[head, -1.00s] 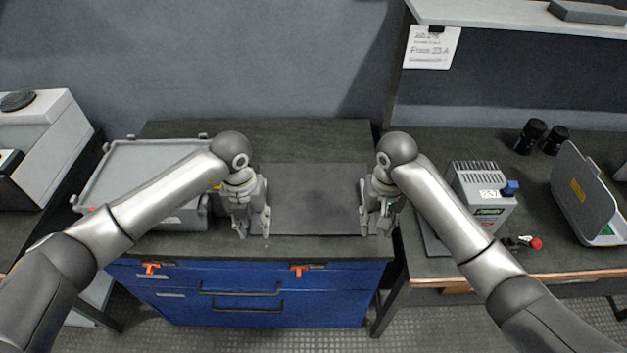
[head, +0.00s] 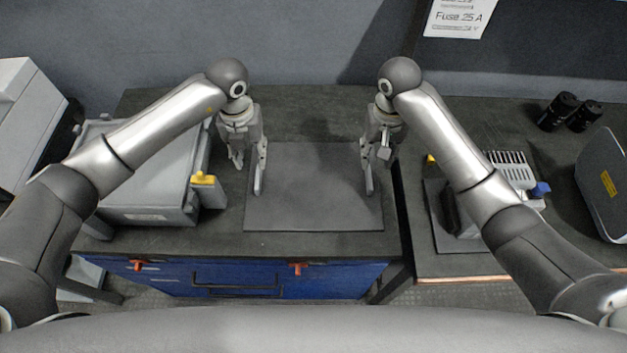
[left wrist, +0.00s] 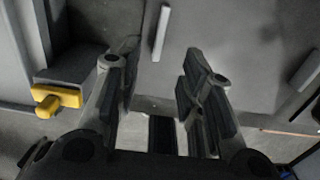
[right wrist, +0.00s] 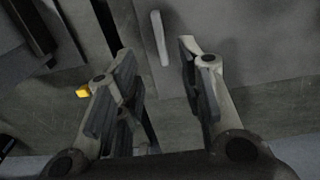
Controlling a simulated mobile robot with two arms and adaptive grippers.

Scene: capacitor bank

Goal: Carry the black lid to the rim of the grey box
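The black lid (head: 315,195) lies flat on the dark bench, with a pale bar-shaped handle near its left side (head: 260,178) and another near its right side (head: 369,180). The grey box (head: 145,213) stands left of the lid, partly hidden by my left arm. My left gripper (head: 250,155) is open and empty by the left handle, which shows ahead of its fingers in the left wrist view (left wrist: 160,33). My right gripper (head: 377,152) is open and empty by the right handle, which also shows in the right wrist view (right wrist: 160,38). Neither gripper visibly grasps a handle.
A yellow-topped latch (head: 203,179) sticks out from the box's right side, near my left gripper. Blue drawers (head: 235,278) are below the bench. On the right bench stand a finned grey device (head: 510,168) and black cylinders (head: 558,110). A gap separates the two benches.

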